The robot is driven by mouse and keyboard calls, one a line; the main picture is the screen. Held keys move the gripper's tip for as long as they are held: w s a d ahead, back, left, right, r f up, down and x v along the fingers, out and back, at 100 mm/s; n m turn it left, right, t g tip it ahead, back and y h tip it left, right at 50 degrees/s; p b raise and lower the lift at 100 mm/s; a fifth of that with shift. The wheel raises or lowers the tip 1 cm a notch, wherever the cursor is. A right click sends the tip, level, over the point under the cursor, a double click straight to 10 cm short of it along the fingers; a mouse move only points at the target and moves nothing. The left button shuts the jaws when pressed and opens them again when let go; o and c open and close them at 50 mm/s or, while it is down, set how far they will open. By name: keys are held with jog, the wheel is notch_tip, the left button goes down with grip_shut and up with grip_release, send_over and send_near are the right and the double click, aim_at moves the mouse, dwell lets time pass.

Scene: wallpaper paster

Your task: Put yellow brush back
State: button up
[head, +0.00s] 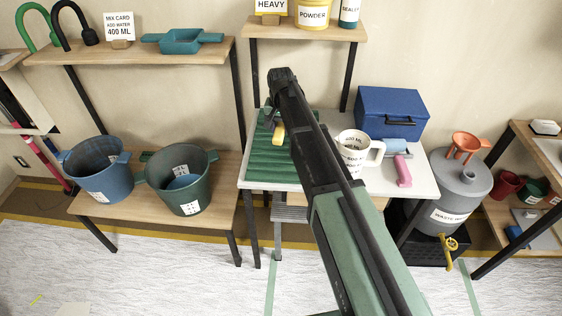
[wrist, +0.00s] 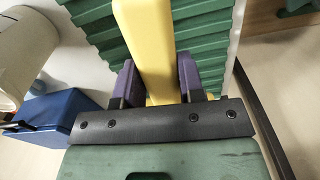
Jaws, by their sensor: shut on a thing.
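The yellow brush (head: 279,134) shows in the head view as a small yellow piece beside my arm, over the green ribbed mat (head: 262,166). In the wrist view the yellow brush (wrist: 150,45) is a long yellow bar between the two purple fingers of my gripper (wrist: 158,82), which is shut on it. The green ribbed mat (wrist: 210,30) lies behind the brush there. I cannot tell whether the brush touches the mat. My arm hides the gripper and most of the brush in the head view.
The white table (head: 420,178) also bears a blue box (head: 392,110), a white measuring jug (head: 353,143) and a pink-handled tool (head: 403,170), right of my arm. Blue (head: 99,172) and green (head: 160,183) buckets stand on the left shelf. A grey barrel (head: 460,185) stands at right.

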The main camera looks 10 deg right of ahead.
aim_at(281, 154)
notch_tip(281, 154, down, 10)
jog(key=b, duration=0.7)
jog(key=shift+f+b, duration=0.25)
jog(key=shift+b, duration=0.1)
jog(key=shift+r+p, duration=0.3)
jog(key=shift+f, duration=0.2)
jog(key=o, duration=1)
jog(key=shift+r, duration=0.1)
notch_tip(281, 154, up, 11)
jog(key=p, duration=1)
jog(key=shift+a+p, duration=0.15)
jog(key=shift+p, duration=0.2)
jog(key=shift+s, duration=0.25)
jog(key=shift+s+d+r+n+p, duration=0.15)
jog(key=shift+s+d+n, duration=0.6)
jog(key=shift+s, duration=3.8)
jog(key=shift+s+d+r+n+p, duration=0.15)
jog(key=shift+s+d+n, duration=0.6)
jog(key=shift+s, duration=3.75)
jog(key=shift+s+d+r+n+p, duration=0.15)
jog(key=shift+s+d+n, duration=0.6)
jog(key=shift+s, duration=3.8)
